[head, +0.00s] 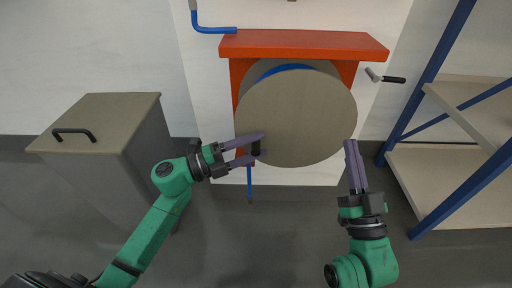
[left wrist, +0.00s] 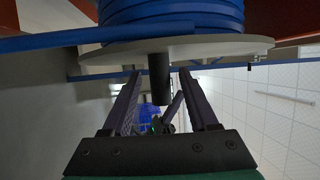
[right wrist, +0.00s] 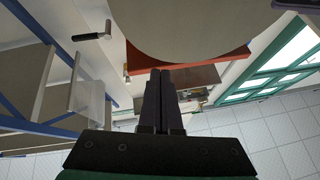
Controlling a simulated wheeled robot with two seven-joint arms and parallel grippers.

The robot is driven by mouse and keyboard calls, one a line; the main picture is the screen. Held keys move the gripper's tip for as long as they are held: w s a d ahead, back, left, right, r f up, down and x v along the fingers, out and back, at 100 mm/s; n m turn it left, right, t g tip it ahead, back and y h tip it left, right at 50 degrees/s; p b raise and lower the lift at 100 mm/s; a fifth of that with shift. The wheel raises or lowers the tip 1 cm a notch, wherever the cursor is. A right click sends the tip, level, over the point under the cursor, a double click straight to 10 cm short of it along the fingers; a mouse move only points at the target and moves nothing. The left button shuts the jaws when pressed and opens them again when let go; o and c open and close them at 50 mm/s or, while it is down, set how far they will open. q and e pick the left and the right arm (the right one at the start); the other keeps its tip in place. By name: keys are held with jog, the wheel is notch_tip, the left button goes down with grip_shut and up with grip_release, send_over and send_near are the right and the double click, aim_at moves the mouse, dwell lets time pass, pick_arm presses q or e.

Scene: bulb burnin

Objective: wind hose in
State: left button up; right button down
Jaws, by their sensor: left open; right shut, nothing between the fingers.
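The hose reel's round grey-brown disc (head: 295,120) faces me under an orange-red bracket (head: 300,44). Blue hose (head: 285,69) shows behind its upper edge; in the left wrist view the wound hose (left wrist: 170,12) lies in several turns behind the disc. A short length of blue hose (head: 250,180) hangs below. A dark peg handle (head: 256,148) sticks out from the disc's lower left. My left gripper (head: 262,145) is open, with its fingers on either side of the peg (left wrist: 159,80), gaps visible. My right gripper (head: 350,145) is shut and empty, beside the disc's lower right edge.
A grey cabinet (head: 105,125) with a black handle stands at left. Shelving with blue posts (head: 430,70) stands at right. A small lever with a black grip (head: 393,79) is on the wall right of the reel. A blue pipe (head: 212,29) is at upper left.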

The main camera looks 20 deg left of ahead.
pick_arm(q)
jog(key=shift+w+d, duration=0.1)
jog(key=shift+d, duration=0.1)
grip_shut()
dwell(1.4)
